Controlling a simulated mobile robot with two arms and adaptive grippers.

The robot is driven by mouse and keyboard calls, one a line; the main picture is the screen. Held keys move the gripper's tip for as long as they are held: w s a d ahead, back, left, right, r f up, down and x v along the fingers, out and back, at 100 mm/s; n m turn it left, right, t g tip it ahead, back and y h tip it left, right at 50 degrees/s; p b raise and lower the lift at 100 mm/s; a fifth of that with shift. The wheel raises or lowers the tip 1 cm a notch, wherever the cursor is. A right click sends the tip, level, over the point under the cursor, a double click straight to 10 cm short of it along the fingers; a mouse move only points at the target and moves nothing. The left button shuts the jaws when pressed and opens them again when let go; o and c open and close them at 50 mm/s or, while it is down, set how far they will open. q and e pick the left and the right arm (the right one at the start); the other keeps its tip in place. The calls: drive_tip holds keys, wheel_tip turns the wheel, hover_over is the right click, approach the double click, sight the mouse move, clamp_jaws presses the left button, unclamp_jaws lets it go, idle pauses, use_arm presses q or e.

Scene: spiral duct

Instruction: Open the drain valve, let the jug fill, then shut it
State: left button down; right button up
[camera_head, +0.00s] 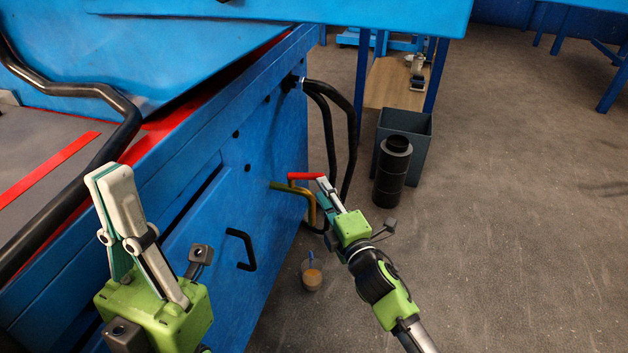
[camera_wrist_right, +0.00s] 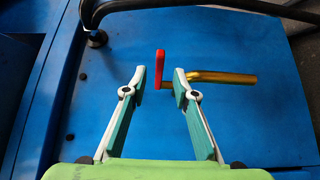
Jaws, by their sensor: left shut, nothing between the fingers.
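The drain valve has a red lever (camera_head: 304,176) and a brass pipe (camera_head: 290,187) on the side of the blue machine. In the right wrist view the red lever (camera_wrist_right: 160,68) stands upright in line with the gap between the fingertips, and the brass pipe (camera_wrist_right: 225,77) runs right. My right gripper (camera_wrist_right: 160,80) is open around or just short of the lever; the frames do not settle the depth. In the head view, my right gripper (camera_head: 323,188) is at the lever's right end. A small jug-like vessel (camera_head: 312,277), brownish inside, stands on the floor below. My left gripper (camera_head: 112,180) is shut and empty, pointing up.
Black hoses (camera_head: 345,125) hang from the machine behind the valve. A black drawer handle (camera_head: 243,250) projects from the blue side. A black cylinder (camera_head: 392,170) and a grey bin (camera_head: 412,128) stand behind my right arm. The floor at right is clear.

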sight(315, 174)
drive_tip(key=b+x, duration=0.2)
drive_tip(key=x, duration=0.4)
drive_tip(key=shift+w+a, duration=0.1)
drive_tip(key=shift+w, duration=0.25)
clamp_jaws()
